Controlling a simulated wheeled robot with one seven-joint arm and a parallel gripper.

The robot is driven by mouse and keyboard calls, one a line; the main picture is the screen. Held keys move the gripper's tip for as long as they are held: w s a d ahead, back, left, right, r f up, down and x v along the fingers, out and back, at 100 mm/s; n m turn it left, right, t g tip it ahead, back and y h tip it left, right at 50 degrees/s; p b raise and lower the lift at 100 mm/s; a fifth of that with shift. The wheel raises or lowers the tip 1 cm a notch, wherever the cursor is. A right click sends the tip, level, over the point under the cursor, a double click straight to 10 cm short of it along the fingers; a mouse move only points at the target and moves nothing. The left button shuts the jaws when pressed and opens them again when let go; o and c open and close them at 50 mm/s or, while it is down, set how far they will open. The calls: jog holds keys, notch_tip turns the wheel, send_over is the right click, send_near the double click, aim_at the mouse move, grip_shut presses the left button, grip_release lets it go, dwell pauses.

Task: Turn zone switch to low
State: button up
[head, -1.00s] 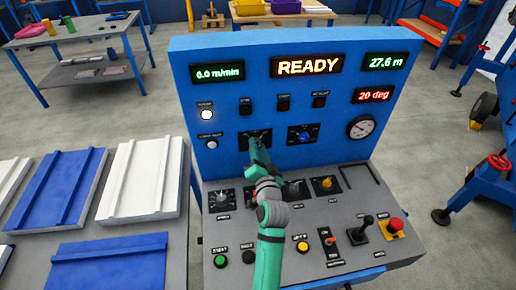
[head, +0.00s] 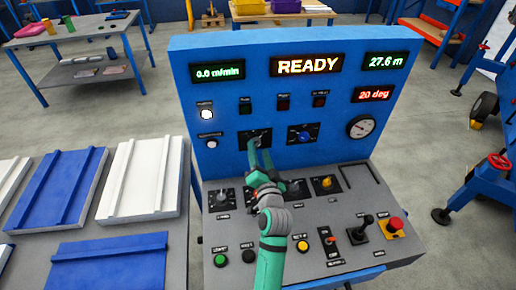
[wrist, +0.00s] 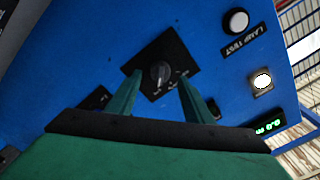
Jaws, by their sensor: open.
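A dark rotary switch (head: 255,138) on a black square plate sits on the upright blue panel, left of a blue-knobbed switch (head: 305,134). It also shows in the wrist view (wrist: 160,72), with small white marks beside its grey-black knob. Its label is too small to read, so I cannot confirm by name that it is the zone switch. My gripper (head: 259,153) is just in front of and slightly below this switch. In the wrist view my gripper (wrist: 160,84) is open, with one finger either side of the knob and apart from it.
A white lamp test button (wrist: 236,21) and a lit white lamp (head: 206,114) are left of the switch in the head view. The sloped desk (head: 335,205) below carries several knobs, a joystick (head: 360,229) and a red button (head: 393,226). A panel table (head: 120,240) stands left.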

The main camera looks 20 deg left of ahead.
jog(key=v, duration=0.8)
jog(key=shift+s+d, duration=0.1)
jog(key=shift+f, duration=0.1)
jog(key=s+d+f+h, duration=0.2)
jog(key=s+d+f, duration=0.2)
jog(key=s, duration=0.1)
jog(key=s+d+f+h, duration=0.2)
jog(key=s+d+f, duration=0.2)
jog(key=s, duration=0.2)
jog(key=s+d+f+h, duration=0.2)
jog(key=s+d+f, duration=0.3)
jog(key=s, duration=0.1)
jog(key=shift+s+f+t, duration=0.1)
jog(key=shift+t, duration=0.2)
jog(key=s+d+r+n+h, duration=0.1)
jog(key=s+d, duration=0.1)
jog(key=s, duration=0.8)
jog(key=s+d+r+n+h, duration=0.1)
jog(key=s+d+n+h, duration=0.1)
jog(key=s, duration=0.8)
jog(key=shift+s+d, duration=0.3)
jog(key=shift+d, duration=0.15)
